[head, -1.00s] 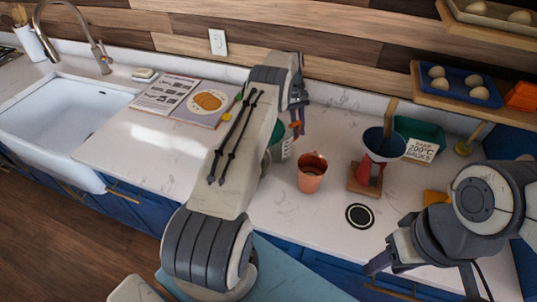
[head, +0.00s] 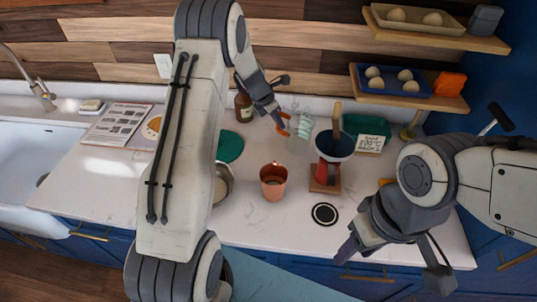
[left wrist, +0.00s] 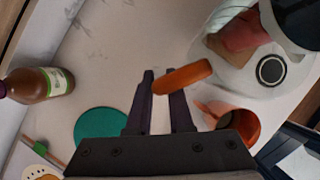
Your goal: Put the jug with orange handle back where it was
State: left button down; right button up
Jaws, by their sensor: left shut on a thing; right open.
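The clear jug (head: 302,132) has an orange handle (head: 283,124) and stands out near the back of the counter, left of the blue funnel. My left gripper (head: 281,118) is shut on the orange handle. In the left wrist view the handle (left wrist: 182,78) lies between the fingertips, and the see-through body (left wrist: 222,32) extends to the upper right. Whether the jug touches the counter I cannot tell. A round green mat (head: 230,147) lies bare to the left of the jug. My right gripper (head: 393,268) is open and empty at the counter's front right.
A blue funnel (head: 334,146) on a red stand with a wooden base is right of the jug. A copper cup (head: 273,182) stands in front. A brown bottle (head: 243,106) is behind left. A metal bowl (head: 223,184) is partly hidden by my left arm. A black-ringed disc (head: 324,214) lies front right.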

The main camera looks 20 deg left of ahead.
pick_arm(q)
jog(key=shift+s+a+f+n+t+y+b, duration=0.15)
jog(key=shift+s+a+f+n+y+b, duration=0.2)
jog(key=shift+a+f+n, duration=1.15)
jog(key=shift+s+a+f+n+t+y+b, duration=0.1)
jog(key=shift+a+f+n+t+y+b, duration=0.3)
jog(key=shift+a+f, duration=1.95)
jog(key=shift+s+a+f+n+g+y+b, duration=0.2)
jog(key=shift+a+f+n+y, duration=0.25)
jog(key=shift+a+f+n, duration=1.05)
jog(key=shift+a+f+m, duration=0.2)
jog(key=shift+a+m, duration=0.2)
jog(key=shift+a, duration=0.2)
jog(key=shift+f, duration=0.15)
jog(key=c, duration=0.8)
grip_release()
